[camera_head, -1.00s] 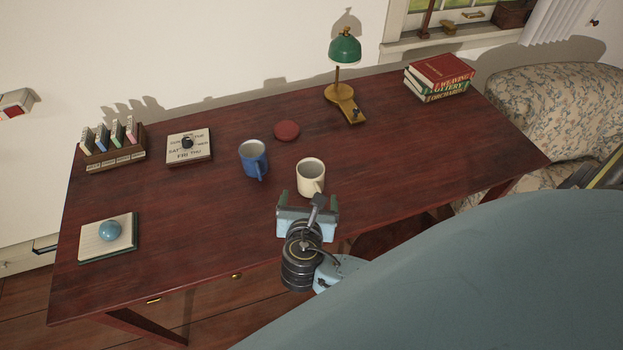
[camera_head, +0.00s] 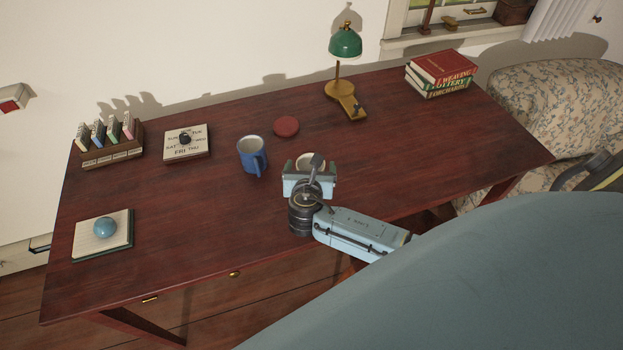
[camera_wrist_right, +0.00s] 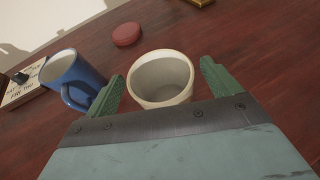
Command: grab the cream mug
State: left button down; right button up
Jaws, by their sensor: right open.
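The cream mug (camera_head: 311,161) stands upright on the dark red desk, mostly hidden behind my right gripper (camera_head: 309,181) in the head view. In the right wrist view the cream mug (camera_wrist_right: 161,78) sits between the two green fingers of my open right gripper (camera_wrist_right: 163,88), its mouth facing the camera. I cannot tell whether the fingers touch it; its lower part is hidden behind the gripper body. Its handle is not visible now. My left gripper is not in view.
A blue mug (camera_head: 252,155) stands just left of the cream mug; it also shows beside the left finger (camera_wrist_right: 73,79). A red disc (camera_head: 286,126) lies behind. A green lamp (camera_head: 345,42), books (camera_head: 440,74) and a day calendar (camera_head: 187,143) stand farther off. The desk's left middle is clear.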

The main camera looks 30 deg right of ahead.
jog(key=shift+w+d+f, duration=0.15)
jog(key=shift+w, duration=0.1)
jog(key=c, duration=1.3)
